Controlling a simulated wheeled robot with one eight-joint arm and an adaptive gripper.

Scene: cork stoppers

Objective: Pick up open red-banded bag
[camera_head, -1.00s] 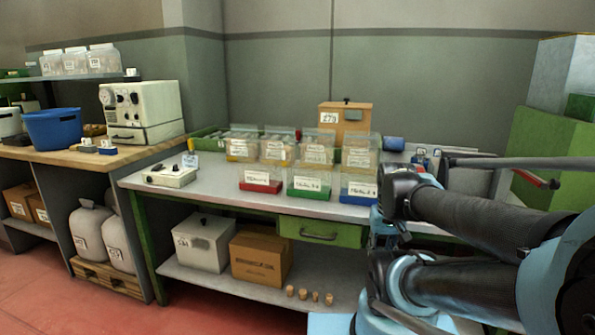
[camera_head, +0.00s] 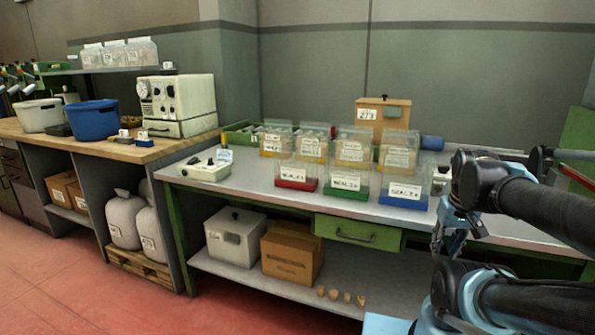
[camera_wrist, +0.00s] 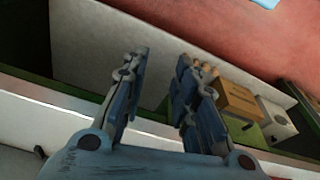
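A clear bag with a red band at its base and a white label (camera_head: 297,175) stands at the left end of the front row on the grey worktop. A green-banded bag (camera_head: 346,182) and a blue-banded bag (camera_head: 404,189) stand to its right. Several yellow-banded bags (camera_head: 352,151) stand behind them. I cannot tell which bag tops are open. My gripper (camera_wrist: 166,65) is open and empty in the wrist view, with floor and the bench's lower shelf beyond it. In the head view it is right of the bags and clear of them, partly hidden by my arm.
A wooden box (camera_head: 383,117) and a green tray (camera_head: 238,134) stand behind the bags. A white device (camera_head: 206,170) sits at the worktop's left end. A green drawer (camera_head: 357,233) hangs below the front edge. Corks (camera_head: 334,294) and two boxes lie on the lower shelf.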

